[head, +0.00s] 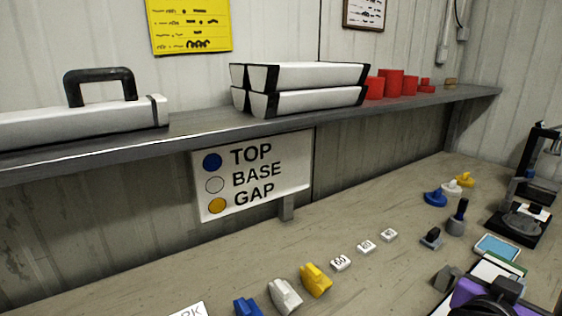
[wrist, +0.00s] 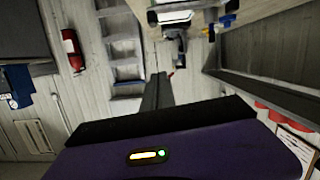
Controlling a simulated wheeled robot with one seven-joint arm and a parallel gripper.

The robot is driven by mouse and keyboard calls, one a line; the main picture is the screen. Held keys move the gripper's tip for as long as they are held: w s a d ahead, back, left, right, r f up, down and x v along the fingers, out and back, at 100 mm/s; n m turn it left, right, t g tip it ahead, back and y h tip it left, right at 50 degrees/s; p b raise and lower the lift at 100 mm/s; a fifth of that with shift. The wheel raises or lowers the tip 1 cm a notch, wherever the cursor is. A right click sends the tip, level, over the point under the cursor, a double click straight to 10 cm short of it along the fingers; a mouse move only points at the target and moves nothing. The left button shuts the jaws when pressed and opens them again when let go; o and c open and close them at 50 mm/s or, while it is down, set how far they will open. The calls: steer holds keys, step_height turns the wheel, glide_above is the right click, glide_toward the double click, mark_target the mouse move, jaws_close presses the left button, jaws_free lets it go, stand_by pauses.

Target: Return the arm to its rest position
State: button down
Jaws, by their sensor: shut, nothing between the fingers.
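My gripper (wrist: 160,80) shows in the wrist view as a narrow dark bar beyond its purple housing, with the fingers shut together and nothing between them. The housing has a yellow light and a green light. In the head view, part of my purple and black arm end shows at the bottom right corner, above the right end of the bench. The fingers cannot be made out there.
The workbench (head: 375,210) holds blue, white and yellow pieces, small numbered tags and a black stand (head: 515,222). A fire extinguisher (wrist: 72,50) shows in the wrist view.

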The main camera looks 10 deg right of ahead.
steer(key=w+a+n+t+y, duration=0.5)
steer(key=w+a+n+t, duration=0.3)
steer(key=a+n+t, duration=0.25)
steer(key=s+a+f+n+t+y, duration=0.1)
steer(key=s+a+f+y, duration=0.2)
steer(key=s+a, duration=0.1)
steer(key=s+a+f+n+t+y, duration=0.1)
steer(key=s+a+f+y, duration=0.2)
steer(key=s+a, duration=0.2)
steer(key=s+a+f+n+t+y, duration=0.1)
steer(key=s+a+f+n+y, duration=0.1)
steer(key=s+a+f, duration=0.1)
steer(key=shift+s+a+f+y, duration=0.2)
steer(key=shift+s+a+y, duration=0.2)
steer(key=shift+s+a, duration=0.5)
steer(key=shift+m+g+y, duration=0.3)
steer(key=shift+m+g, duration=0.25)
steer(key=shift+g, duration=0.1)
steer(key=s+f, duration=0.1)
steer(key=s, duration=0.4)
steer(key=s+a+f, duration=0.1)
steer(key=s, duration=0.2)
steer(key=shift+s+f, duration=0.2)
steer(key=shift+f, duration=0.1)
steer(key=s+f+g, duration=0.2)
steer(key=s+f, duration=0.2)
steer(key=s, duration=0.4)
steer(key=shift+a+m+g, duration=0.2)
steer(key=shift+m+g, duration=0.1)
